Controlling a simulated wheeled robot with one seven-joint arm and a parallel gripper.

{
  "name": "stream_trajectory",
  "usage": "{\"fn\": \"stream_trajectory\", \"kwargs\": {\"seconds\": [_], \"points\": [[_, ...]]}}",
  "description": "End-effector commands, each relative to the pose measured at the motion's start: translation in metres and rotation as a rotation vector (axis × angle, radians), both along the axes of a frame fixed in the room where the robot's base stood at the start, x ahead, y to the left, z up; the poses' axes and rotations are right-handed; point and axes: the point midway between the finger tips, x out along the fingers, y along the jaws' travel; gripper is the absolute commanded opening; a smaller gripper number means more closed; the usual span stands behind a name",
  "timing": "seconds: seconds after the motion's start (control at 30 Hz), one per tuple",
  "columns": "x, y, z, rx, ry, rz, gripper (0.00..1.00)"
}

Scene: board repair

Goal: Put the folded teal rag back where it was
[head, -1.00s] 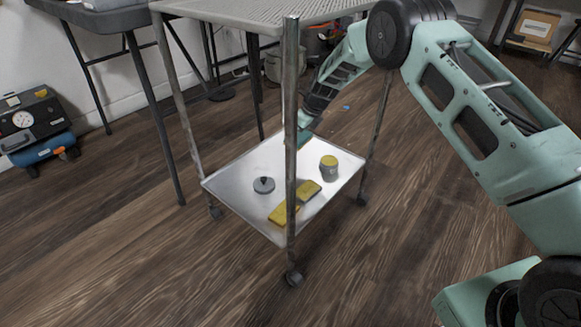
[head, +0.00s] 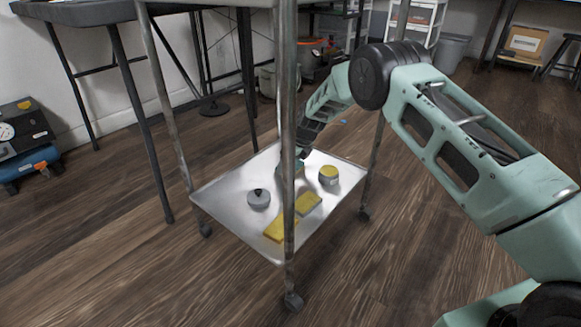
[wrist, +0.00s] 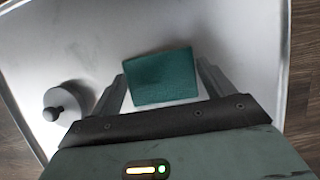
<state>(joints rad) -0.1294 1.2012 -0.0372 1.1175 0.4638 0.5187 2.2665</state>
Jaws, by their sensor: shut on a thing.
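The folded teal rag (wrist: 163,77) is a flat, near-square piece between the fingers of my gripper (wrist: 162,80) in the wrist view. My gripper is shut on it, with a finger at its left and right edges. The rag is over the bare metal lower shelf of the cart (wrist: 90,30); I cannot tell whether it touches the shelf. In the head view my gripper (head: 292,165) reaches in over the back of that shelf (head: 225,190). The cart's front post partly hides the gripper and rag there.
On the shelf are a grey knobbed disc (head: 259,199), a grey-and-yellow round tin (head: 328,175), and yellow blocks (head: 307,203) near the front. The cart's front post (head: 288,120) stands before my gripper. The shelf's left part is clear.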

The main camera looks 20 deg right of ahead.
Motion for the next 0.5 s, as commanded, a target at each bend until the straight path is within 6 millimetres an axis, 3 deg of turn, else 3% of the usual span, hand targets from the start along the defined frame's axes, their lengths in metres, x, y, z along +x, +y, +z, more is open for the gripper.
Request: {"fn": "stream_trajectory", "kwargs": {"seconds": [0.33,0.37,0.4,0.5], "points": [[0.0006,-0.0001,-0.0023,0.0,-0.002,0.001,0.63],[0.0007,-0.0001,-0.0018,0.0,-0.002,0.001,0.89],[0.0007,-0.0001,-0.0018,0.0,-0.002,0.001,1.0],[0.0007,0.0,-0.0018,0.0,-0.002,0.001,1.0]]}}
